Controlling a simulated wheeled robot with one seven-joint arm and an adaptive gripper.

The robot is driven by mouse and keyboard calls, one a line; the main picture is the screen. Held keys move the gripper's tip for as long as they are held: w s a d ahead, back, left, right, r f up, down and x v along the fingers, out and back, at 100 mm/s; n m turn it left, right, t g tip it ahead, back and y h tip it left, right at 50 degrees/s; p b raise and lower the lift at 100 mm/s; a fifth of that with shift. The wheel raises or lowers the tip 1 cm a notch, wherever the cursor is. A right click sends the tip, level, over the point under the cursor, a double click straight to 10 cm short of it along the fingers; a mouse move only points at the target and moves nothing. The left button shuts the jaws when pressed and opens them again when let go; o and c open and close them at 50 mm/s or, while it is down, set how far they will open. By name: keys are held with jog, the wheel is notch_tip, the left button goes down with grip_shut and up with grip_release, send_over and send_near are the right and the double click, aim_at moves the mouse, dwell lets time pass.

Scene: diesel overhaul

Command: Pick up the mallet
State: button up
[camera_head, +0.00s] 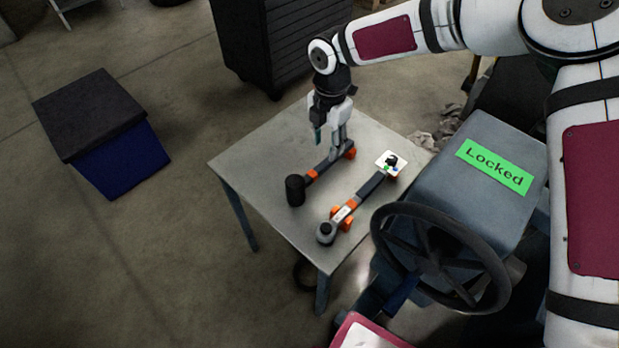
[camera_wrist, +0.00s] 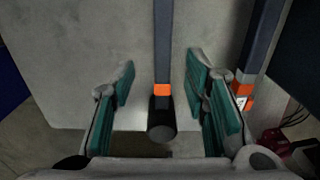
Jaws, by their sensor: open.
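The mallet (camera_head: 295,189) lies on the small grey table, with a black cylindrical head at the near left and a dark handle with orange bands running to the back right. My gripper (camera_head: 330,145) is above the handle, pointing down. In the wrist view the mallet (camera_wrist: 162,122) lies between the two green-padded fingers of my gripper (camera_wrist: 165,100), with clear gaps on both sides. The fingers are open and hold nothing. The exact height of the fingertips over the handle is hard to tell.
A second long tool (camera_head: 347,208) with orange parts lies to the right on the table (camera_head: 245,165). A white card (camera_head: 383,157) with a small dark item is at its far end. A grey machine with a handwheel (camera_head: 440,258) and a "Locked" label (camera_head: 494,166) stands close right.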

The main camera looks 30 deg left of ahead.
aim_at(326, 161)
jog(key=f, duration=0.8)
jog(key=shift+s+d+f, duration=0.1)
jog(key=shift+d+f, duration=0.1)
jog(key=shift+f, duration=0.1)
grip_shut()
